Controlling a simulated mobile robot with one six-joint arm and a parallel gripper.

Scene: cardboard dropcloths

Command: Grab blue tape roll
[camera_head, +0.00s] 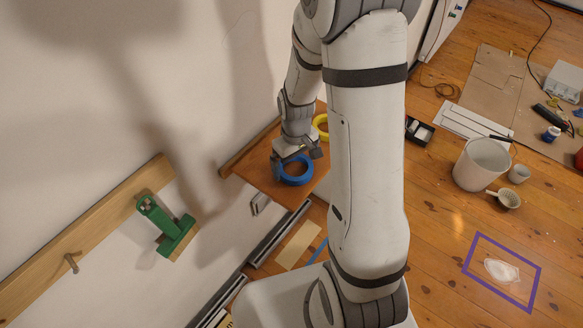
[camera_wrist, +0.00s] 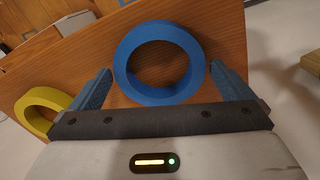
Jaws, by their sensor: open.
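The blue tape roll (camera_head: 295,172) lies flat on a small wooden surface (camera_head: 262,168) near the wall. In the wrist view the blue tape roll (camera_wrist: 123,62) is a thick ring in the middle, on the same orange-brown wood (camera_wrist: 232,45). In the wrist view my gripper's fingers (camera_wrist: 165,88) are apart, one to each side of the roll's near part. No grip on the roll shows; whether a finger touches it I cannot tell.
A yellow tape roll (camera_wrist: 42,107) lies left of the blue one; it shows partly behind my arm in the head view (camera_head: 321,124). The wall (camera_head: 90,120) is close on the left. A white bucket (camera_head: 480,165) and a purple square outline (camera_head: 470,255) are on the floor at right.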

